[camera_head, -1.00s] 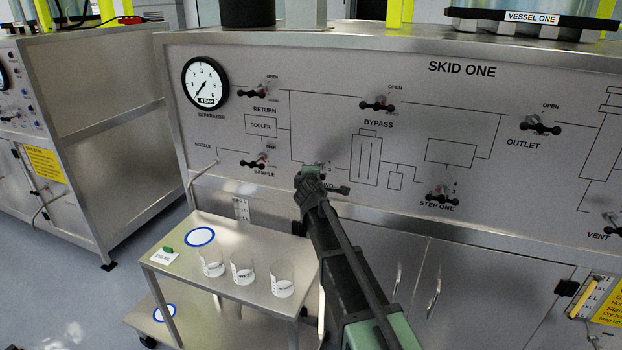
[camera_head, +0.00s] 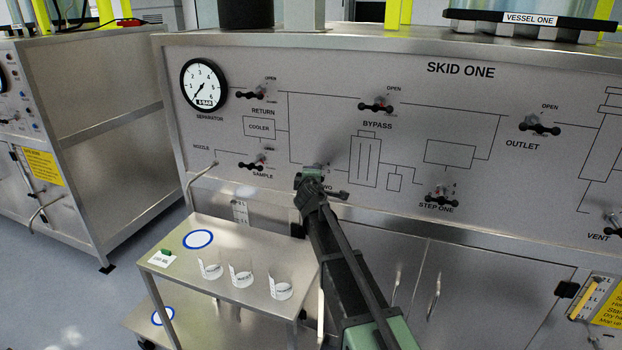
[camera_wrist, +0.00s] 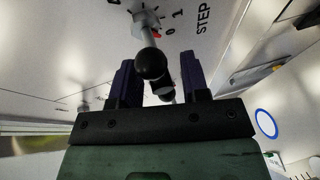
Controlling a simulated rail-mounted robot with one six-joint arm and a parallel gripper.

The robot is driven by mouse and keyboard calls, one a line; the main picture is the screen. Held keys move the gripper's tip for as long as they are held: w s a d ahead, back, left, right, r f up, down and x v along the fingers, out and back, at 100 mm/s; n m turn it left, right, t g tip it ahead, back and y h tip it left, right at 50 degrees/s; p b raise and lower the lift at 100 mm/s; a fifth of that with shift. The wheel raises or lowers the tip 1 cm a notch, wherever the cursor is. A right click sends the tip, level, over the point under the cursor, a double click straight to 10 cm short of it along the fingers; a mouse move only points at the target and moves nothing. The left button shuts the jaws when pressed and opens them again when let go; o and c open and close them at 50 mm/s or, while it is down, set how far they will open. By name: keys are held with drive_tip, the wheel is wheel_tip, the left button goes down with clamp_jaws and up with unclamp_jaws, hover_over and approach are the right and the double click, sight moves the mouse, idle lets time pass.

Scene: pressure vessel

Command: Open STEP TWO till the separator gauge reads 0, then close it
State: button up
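The STEP TWO valve shows in the wrist view as a handle with black ball ends (camera_wrist: 150,62) on a hub (camera_wrist: 147,20) beside the marks 0 and 1. A red mark shows near the 0. My gripper (camera_wrist: 159,61) has its two fingers apart, one on either side of the handle, with a gap visible to the right finger. In the head view my gripper (camera_head: 311,180) covers most of this valve and part of its label. The separator gauge (camera_head: 204,85) is at the panel's upper left. Its needle points down-left, near the low end; the exact reading is too small to tell.
The panel carries other handles: SAMPLE (camera_head: 257,166), RETURN (camera_head: 252,95), BYPASS (camera_head: 377,106), STEP ONE (camera_head: 440,199) and OUTLET (camera_head: 540,128). A metal cart (camera_head: 215,265) with several clear beakers stands below left of my arm. Floor is free at the left.

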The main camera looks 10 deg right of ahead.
drive_tip(key=p+v, duration=0.2)
drive_tip(key=v, duration=0.8)
drive_tip(key=shift+s, duration=0.4)
drive_tip(key=shift+r, duration=0.1)
drive_tip(key=s+d+f+m+g+h, duration=0.1)
drive_tip(key=s+d+f+m+g, duration=0.1)
drive_tip(key=s+f+m+g, duration=0.4)
drive_tip(key=s+d+f+m+g, duration=0.3)
drive_tip(key=s+f+m, duration=0.15)
drive_tip(key=s, duration=0.25)
drive_tip(key=s+a+f+m+g+y, duration=0.1)
drive_tip(key=s+m+g+y, duration=0.1)
drive_tip(key=s, duration=0.6)
drive_tip(key=s+a+f+m+g+y, duration=0.2)
drive_tip(key=s+g, duration=0.2)
drive_tip(key=s, duration=0.4)
drive_tip(key=shift+s+f+g, duration=0.3)
